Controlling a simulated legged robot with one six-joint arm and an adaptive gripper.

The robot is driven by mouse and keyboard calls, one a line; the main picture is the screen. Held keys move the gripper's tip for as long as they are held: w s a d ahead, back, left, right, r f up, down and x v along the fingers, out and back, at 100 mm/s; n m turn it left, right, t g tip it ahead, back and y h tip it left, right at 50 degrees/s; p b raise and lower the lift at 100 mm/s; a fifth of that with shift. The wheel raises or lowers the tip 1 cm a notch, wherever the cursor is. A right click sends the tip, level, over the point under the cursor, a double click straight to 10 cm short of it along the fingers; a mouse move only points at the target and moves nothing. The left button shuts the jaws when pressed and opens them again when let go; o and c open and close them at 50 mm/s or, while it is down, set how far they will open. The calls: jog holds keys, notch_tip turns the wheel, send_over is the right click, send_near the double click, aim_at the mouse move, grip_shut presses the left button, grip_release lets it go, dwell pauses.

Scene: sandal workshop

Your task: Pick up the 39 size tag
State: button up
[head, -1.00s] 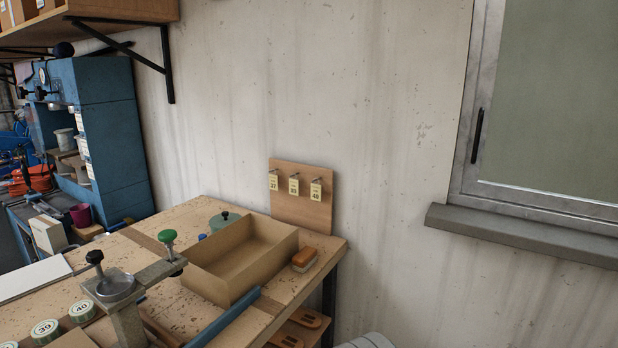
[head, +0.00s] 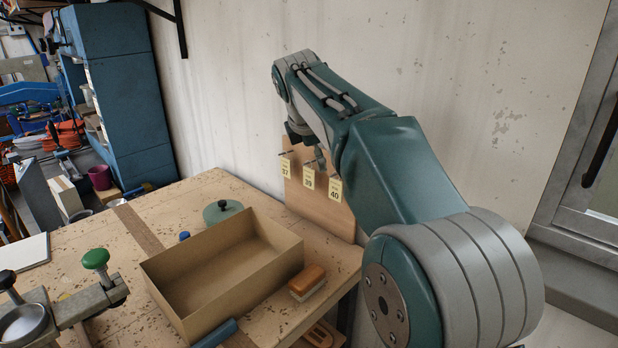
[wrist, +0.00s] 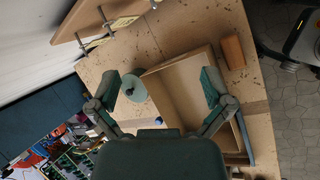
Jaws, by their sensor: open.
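The 39 size tag (head: 308,178) is a small pale yellow card hanging from the middle hook of a wooden board (head: 317,206) against the wall. The 37 tag (head: 287,167) hangs to its left and the 40 tag (head: 335,189) to its right. My gripper (head: 307,147) is open and empty, seen small in front of the board around the height of the hooks. In the wrist view the open fingers (wrist: 162,82) point over the bench. There, the board (wrist: 90,15) and tags seen nearly edge-on (wrist: 122,23) lie at upper left, outside the fingers; their numbers are unreadable.
An open cardboard box (head: 225,270) stands on the workbench (head: 185,200) below the board. A brush (head: 307,283), a round green-grey lidded piece (head: 222,211) and a green-knobbed metal tool (head: 95,260) are nearby. The wall is close behind the board.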

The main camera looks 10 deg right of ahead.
aim_at(308, 172)
jog(key=w+f+n, duration=0.2)
jog(key=w, duration=0.1)
jog(key=w+f+n, duration=0.2)
jog(key=w, duration=0.2)
jog(key=w+f+n+h, duration=0.1)
jog(key=w+f+n, duration=0.1)
jog(key=w, duration=0.2)
jog(key=shift+w+a+f, duration=0.1)
jog(key=shift+w+f, duration=0.1)
jog(key=shift+f, duration=0.15)
jog(key=x, duration=0.5)
jog(key=shift+w+a+f, duration=0.15)
jog(key=shift+a, duration=0.1)
jog(key=shift+w+d+f, duration=0.2)
jog(key=shift+d+f, duration=0.1)
jog(key=shift+f, duration=0.05)
jog(key=shift+a, duration=0.1)
jog(key=c, duration=0.8)
